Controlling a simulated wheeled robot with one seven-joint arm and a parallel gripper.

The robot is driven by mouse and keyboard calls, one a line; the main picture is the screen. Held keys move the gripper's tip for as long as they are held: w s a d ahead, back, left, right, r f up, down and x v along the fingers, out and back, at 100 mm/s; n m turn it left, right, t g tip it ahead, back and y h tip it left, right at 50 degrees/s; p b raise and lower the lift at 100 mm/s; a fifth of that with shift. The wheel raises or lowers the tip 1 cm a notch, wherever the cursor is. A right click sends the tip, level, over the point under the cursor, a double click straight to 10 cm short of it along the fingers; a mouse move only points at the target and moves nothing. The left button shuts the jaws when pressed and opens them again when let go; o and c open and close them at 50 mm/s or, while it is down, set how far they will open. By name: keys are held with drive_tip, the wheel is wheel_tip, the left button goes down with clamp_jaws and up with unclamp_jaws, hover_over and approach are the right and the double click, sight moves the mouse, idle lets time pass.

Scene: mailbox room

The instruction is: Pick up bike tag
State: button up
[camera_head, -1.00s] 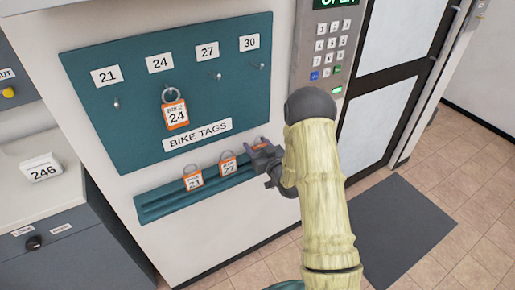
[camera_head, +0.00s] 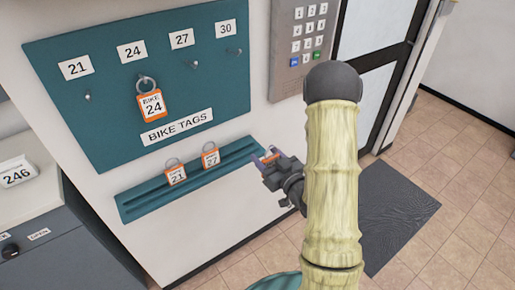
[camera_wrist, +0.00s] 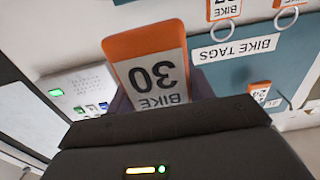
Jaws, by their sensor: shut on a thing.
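My gripper (camera_head: 270,164) is shut on the orange-and-white bike tag 30 (camera_wrist: 152,68), which appears upside down in the wrist view. In the head view only a bit of that tag's orange (camera_head: 271,156) shows between the fingers, near the right end of the ledge. Tag 21 (camera_head: 176,175) and tag 27 (camera_head: 211,157) stand on the teal ledge (camera_head: 140,204), left of my gripper. Tag 24 (camera_head: 152,106) hangs by its ring from its hook on the teal board (camera_head: 105,115). Whether tag 30 touches the ledge is unclear.
The board's hooks under labels 21, 27 and 30 (camera_head: 226,33) are bare. A keypad panel (camera_head: 303,40) is on the wall to the right, beside a dark-framed door (camera_head: 372,100). A grey mat (camera_head: 400,210) lies on the tiled floor. A cabinet (camera_head: 75,240) stands at left.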

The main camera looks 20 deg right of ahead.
drive_tip(key=shift+r+p, duration=0.25)
drive_tip(key=shift+p, duration=0.7)
drive_tip(key=p, duration=0.2)
drive_tip(key=s+p, duration=0.1)
drive_tip(key=shift+s+d+r+p, duration=0.1)
drive_tip(key=shift+d+p, duration=0.15)
drive_tip(key=shift+p, duration=0.15)
drive_tip(key=shift+s+d+p, duration=0.1)
drive_tip(key=shift+s+p, duration=0.4)
drive_tip(key=shift+p, duration=0.65)
drive_tip(key=shift+s+f, duration=0.15)
drive_tip(key=shift+f, duration=0.15)
